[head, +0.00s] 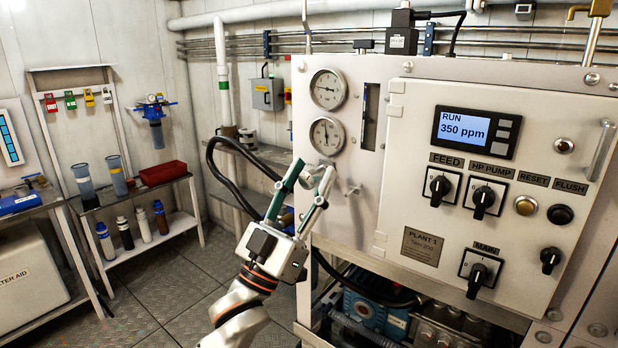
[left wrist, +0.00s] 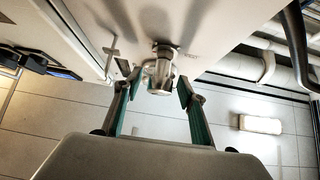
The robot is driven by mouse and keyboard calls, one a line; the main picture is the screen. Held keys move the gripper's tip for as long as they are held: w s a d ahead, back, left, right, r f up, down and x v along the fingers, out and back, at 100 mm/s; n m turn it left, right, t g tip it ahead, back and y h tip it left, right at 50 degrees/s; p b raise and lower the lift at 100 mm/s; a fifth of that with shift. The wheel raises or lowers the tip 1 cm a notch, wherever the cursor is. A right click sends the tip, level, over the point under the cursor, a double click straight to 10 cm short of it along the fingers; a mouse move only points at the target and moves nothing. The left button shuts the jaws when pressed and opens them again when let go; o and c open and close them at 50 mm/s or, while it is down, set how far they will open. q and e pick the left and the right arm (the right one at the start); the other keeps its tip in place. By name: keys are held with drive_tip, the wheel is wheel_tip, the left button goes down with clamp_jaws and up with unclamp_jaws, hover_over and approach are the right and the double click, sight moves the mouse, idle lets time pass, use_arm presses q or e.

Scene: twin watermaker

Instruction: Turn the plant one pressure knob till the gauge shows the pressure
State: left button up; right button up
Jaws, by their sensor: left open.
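The pressure knob (head: 318,178) is a metal knob on the left panel of the plant, just below two round gauges. The upper gauge (head: 328,89) and the lower gauge (head: 326,135) have white dials; their figures are too small to read. The lower needle points roughly upward. My left gripper (head: 311,178) is open, with one finger on each side of the knob. In the left wrist view the knob (left wrist: 161,70) stands between the open fingers of my left gripper (left wrist: 160,85), with a gap visible on the right side. Contact cannot be told. My right gripper is not in view.
The control panel (head: 400,215) to the right has black switches, a display (head: 476,132) reading RUN 350 ppm and a PLANT 1 plate (head: 422,244). A small valve handle (head: 353,189) sits right of the knob. A black hose (head: 225,170) loops behind my left gripper. The floor at left is clear.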

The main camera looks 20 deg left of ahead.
use_arm(q)
drive_tip(key=c, duration=1.2)
drive_tip(key=shift+o, duration=0.2)
drive_tip(key=shift+m+h, duration=0.5)
drive_tip(key=m+g+h, duration=0.1)
drive_tip(key=m+h, duration=0.1)
drive_tip(key=m+g+h+p, duration=0.1)
drive_tip(key=m+g+h, duration=0.1)
drive_tip(key=m, duration=0.1)
drive_tip(key=shift+r+m+h+p, duration=0.15)
drive_tip(key=shift+m+h+p, duration=0.15)
drive_tip(key=shift+m+g+h+p, duration=0.55)
drive_tip(key=shift+m+g+h, duration=0.45)
drive_tip(key=shift+m+g, duration=0.9)
drive_tip(key=shift+m+g+h+p, duration=0.5)
drive_tip(key=shift+m+g+h, duration=0.7)
drive_tip(key=shift+m, duration=1.1)
drive_tip(key=shift+g, duration=0.4)
drive_tip(key=o, duration=1.2)
drive_tip(key=shift+c, duration=0.2)
